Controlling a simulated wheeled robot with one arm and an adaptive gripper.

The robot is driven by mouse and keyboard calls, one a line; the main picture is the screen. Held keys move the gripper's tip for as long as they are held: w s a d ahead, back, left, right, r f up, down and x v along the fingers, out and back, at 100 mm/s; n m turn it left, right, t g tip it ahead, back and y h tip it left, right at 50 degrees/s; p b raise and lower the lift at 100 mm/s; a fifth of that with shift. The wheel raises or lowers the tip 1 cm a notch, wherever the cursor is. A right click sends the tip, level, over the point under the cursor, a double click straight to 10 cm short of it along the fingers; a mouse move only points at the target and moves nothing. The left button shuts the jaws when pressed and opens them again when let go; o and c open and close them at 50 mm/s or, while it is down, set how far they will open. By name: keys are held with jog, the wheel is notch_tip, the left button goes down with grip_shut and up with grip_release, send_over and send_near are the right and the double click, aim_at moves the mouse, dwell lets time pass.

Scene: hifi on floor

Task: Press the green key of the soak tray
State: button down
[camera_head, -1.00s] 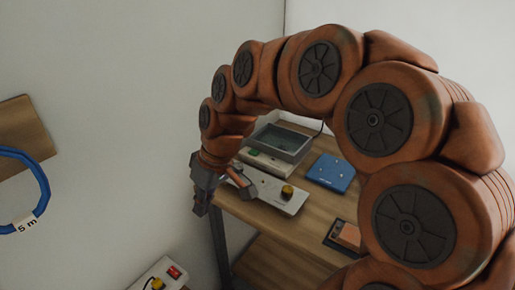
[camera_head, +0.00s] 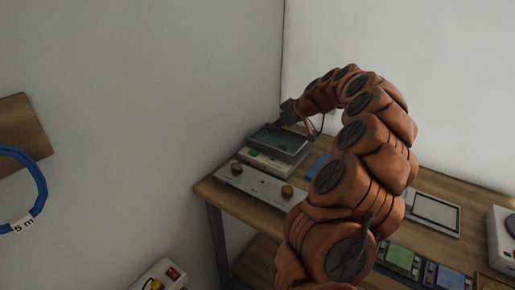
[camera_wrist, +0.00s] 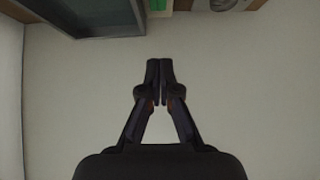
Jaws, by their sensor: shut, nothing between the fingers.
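The soak tray (camera_head: 299,145) is a dark grey basin that looks to hold liquid, standing at the back left of the wooden table. A pale front strip bears its green key (camera_head: 253,153). My gripper (camera_head: 290,112) is above the back left side of the basin, apart from the key. In the wrist view my gripper (camera_wrist: 160,66) is shut and empty in front of a plain pale surface. The tray's edge (camera_wrist: 105,32) shows at the top left there, and a green patch (camera_wrist: 183,4), probably the key, is cut by the top border.
A grey panel (camera_head: 250,185) with knobs, one yellow, lies in front of the tray. A blue item (camera_head: 318,166) is partly hidden by my arm. A framed pad (camera_head: 432,213) and green block (camera_head: 400,257) are to the right. Walls stand close behind and left.

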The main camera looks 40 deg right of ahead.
jog(key=shift+d+f, duration=0.1)
dwell(0.3)
jog(key=p, duration=0.4)
send_over(252, 151)
jog(key=s, duration=0.2)
jog(key=f, duration=0.7)
jog(key=shift+d, duration=0.4)
notch_tip(252, 151, down, 2)
jog(key=shift+s+f+p, duration=0.1)
jog(key=shift+f+p, duration=0.15)
jog(key=shift+p, duration=0.15)
jog(key=shift+f, duration=0.75)
jog(key=shift+f, duration=0.15)
